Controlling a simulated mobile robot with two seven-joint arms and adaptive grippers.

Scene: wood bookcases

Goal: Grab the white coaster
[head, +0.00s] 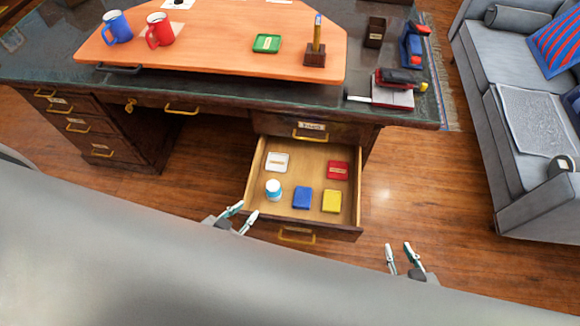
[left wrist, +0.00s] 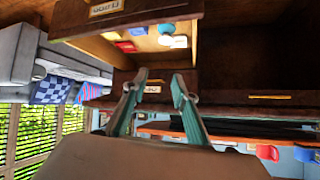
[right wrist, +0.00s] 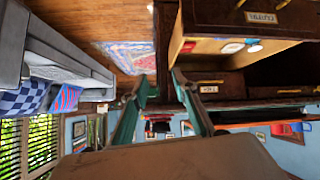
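The white coaster (head: 278,162) lies in the back left part of the open desk drawer (head: 253,190), apart from the other things in it. My left gripper (head: 246,211) is open and empty at the drawer's front left corner, nearer to me than the coaster. My right gripper (head: 399,248) is open and empty over the floor, to the right of the drawer. The open fingers also show in the left wrist view (left wrist: 156,88) and the right wrist view (right wrist: 160,88). Pale items show in the drawer in both wrist views, too small to identify surely.
A white-and-blue bottle (head: 273,189) stands in front of the coaster. Blue (head: 302,198), yellow (head: 331,201) and red (head: 337,170) coasters share the drawer. The desk top (head: 210,92) overhangs behind, with mugs and a green coaster (head: 267,43). Floor is free right of the drawer.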

